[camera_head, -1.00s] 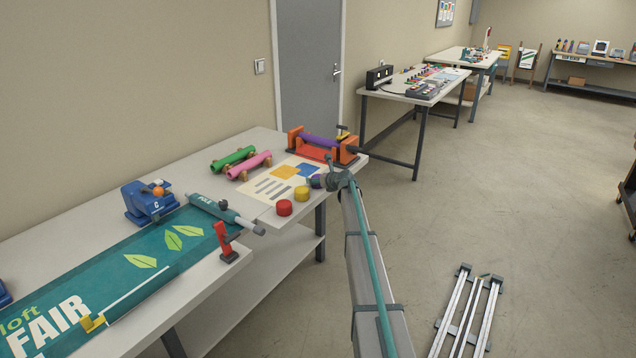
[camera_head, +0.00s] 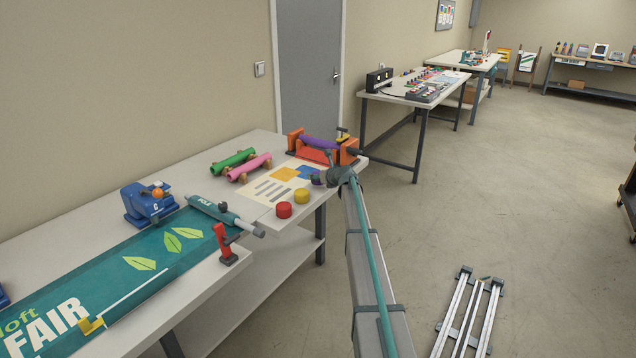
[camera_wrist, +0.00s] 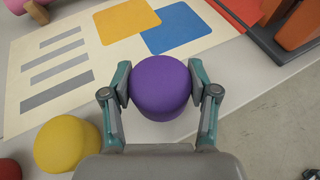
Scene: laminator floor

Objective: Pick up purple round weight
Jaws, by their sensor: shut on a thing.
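The purple round weight (camera_wrist: 160,88) sits between the two fingers of my gripper (camera_wrist: 161,92) in the wrist view, with a finger pad against each side. My gripper is shut on it, over the front right corner of the near table. In the head view the weight (camera_head: 317,179) is a small purple patch, mostly hidden behind my gripper (camera_head: 327,176). From these views I cannot tell whether its underside touches the table.
A yellow round weight (camera_wrist: 67,144) and a red one (camera_head: 284,210) stand close by on the left. A printed sheet (camera_wrist: 60,70) lies behind. An orange roller stand (camera_head: 320,154) with a purple roller is at the back right. Open floor lies right of the table.

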